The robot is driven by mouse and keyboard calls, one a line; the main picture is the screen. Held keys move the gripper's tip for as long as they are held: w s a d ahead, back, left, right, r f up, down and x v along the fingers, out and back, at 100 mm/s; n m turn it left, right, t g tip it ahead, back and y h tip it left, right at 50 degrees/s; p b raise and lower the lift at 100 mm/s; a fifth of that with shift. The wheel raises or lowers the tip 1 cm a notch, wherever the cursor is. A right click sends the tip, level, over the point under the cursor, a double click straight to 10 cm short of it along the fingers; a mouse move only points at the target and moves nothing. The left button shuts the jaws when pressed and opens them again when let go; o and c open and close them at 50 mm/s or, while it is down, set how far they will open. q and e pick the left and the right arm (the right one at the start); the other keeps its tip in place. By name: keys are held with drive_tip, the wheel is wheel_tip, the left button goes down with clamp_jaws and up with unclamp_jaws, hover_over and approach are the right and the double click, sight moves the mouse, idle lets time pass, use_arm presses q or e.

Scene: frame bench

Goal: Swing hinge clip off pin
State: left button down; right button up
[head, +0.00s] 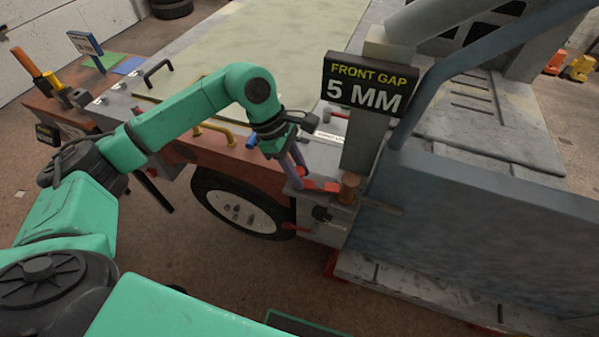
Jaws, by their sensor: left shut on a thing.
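My left gripper (296,172) reaches down at the front corner of the vehicle frame, beside the grey post. It is shut on a small red part (318,185), which looks like the hinge clip; the fingers hide some of it. A brown cylinder (348,188), perhaps the pin, stands just right of the red part at the foot of the post. I cannot tell whether the clip is around the pin or only beside it. My right gripper is not in view.
A black sign reading "FRONT GAP 5 MM" (368,86) is on the post above the gripper. A large blue-grey panel (470,225) fills the right side. A wheel (240,212) sits below left. A yellow handle (212,128) and a black handle (157,72) stand on the frame.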

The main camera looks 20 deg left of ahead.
use_arm(q)
drive_tip(key=n+b, duration=0.2)
drive_tip(key=s+n+t+b, duration=0.1)
drive_tip(key=n+b, duration=0.1)
drive_tip(key=s+d+n+t+b, duration=0.1)
drive_tip(key=n+b, duration=0.1)
drive_tip(key=shift+s+f, duration=0.2)
drive_tip(key=shift+f, duration=0.05)
drive_tip(key=n+b, duration=0.1)
drive_tip(key=s+d+n+t+y+b, duration=0.1)
drive_tip(key=n, duration=0.1)
drive_tip(key=shift+r+n+t+b, duration=0.1)
drive_tip(key=shift+n+t+b, duration=0.2)
drive_tip(key=shift+s+d+r+n+t+y+b, duration=0.15)
drive_tip(key=shift+d+n+y+b, duration=0.15)
drive_tip(key=shift+n, duration=0.4)
drive_tip(key=shift+s+d+f+n+t+y+b, duration=0.1)
drive_tip(key=shift+d+n+y+b, duration=0.2)
drive_tip(key=shift+n, duration=0.4)
drive_tip(key=shift+s+d+r+n+t+y+b, duration=0.1)
drive_tip(key=shift+d+n+t+y+b, duration=0.2)
drive_tip(key=shift+n, duration=0.4)
drive_tip(key=shift+a, duration=0.1)
drive_tip(key=c, duration=0.6)
unclamp_jaws()
